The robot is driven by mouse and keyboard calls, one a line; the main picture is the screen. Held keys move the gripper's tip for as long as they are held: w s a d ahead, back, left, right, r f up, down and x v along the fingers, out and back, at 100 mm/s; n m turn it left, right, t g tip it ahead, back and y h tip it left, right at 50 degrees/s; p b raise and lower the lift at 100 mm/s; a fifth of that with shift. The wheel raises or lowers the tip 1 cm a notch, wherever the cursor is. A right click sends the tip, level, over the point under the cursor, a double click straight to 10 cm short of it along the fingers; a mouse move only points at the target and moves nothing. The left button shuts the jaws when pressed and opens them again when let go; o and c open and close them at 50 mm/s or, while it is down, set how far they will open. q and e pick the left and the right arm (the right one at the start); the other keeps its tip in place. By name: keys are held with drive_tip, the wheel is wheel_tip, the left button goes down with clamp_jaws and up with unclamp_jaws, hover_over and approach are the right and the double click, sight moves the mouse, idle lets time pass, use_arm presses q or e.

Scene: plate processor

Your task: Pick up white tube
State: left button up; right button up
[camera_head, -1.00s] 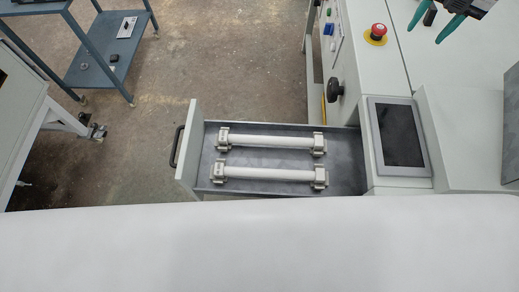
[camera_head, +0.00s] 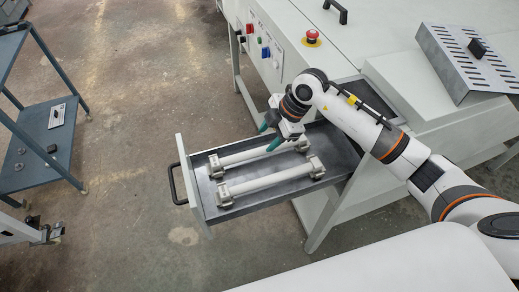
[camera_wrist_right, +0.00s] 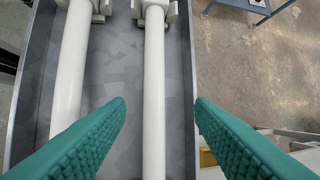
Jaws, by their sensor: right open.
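Two white tubes lie side by side in an open grey drawer (camera_head: 340,150), each with its ends in pale brackets. The far tube (camera_head: 240,157) is partly covered by my right gripper (camera_head: 267,138), which is open above its right half. The near tube (camera_head: 270,181) shows fully. In the right wrist view, the far tube (camera_wrist_right: 154,90) runs between the two teal fingers, with a gap on each side. The near tube (camera_wrist_right: 70,70) lies to the left, outside the fingers. My left gripper is not in view.
The drawer's far wall (camera_wrist_right: 190,90) runs close beside the far tube. The machine's control panel (camera_head: 262,50) and red emergency button (camera_head: 312,37) stand behind. A blue shelf cart (camera_head: 35,120) is at the left. Floor (camera_head: 120,200) is clear around the drawer.

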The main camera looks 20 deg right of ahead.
sight(261, 149)
drive_tip(key=shift+a+f, duration=0.35)
drive_tip(key=shift+f, duration=0.1)
drive_tip(key=x, duration=0.1)
drive_tip(key=p+x, duration=0.1)
drive_tip(key=x, duration=0.1)
drive_tip(key=p+x, duration=0.1)
drive_tip(key=shift+s+d+f, duration=0.2)
drive_tip(key=shift+f, duration=0.15)
drive_tip(key=shift+a+f, duration=0.1)
drive_tip(key=shift+f, duration=0.1)
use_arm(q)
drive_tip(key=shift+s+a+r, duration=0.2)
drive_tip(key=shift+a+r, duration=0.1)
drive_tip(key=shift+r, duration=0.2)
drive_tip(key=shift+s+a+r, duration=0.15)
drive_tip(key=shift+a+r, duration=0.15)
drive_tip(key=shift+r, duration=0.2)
use_arm(e)
clamp_jaws()
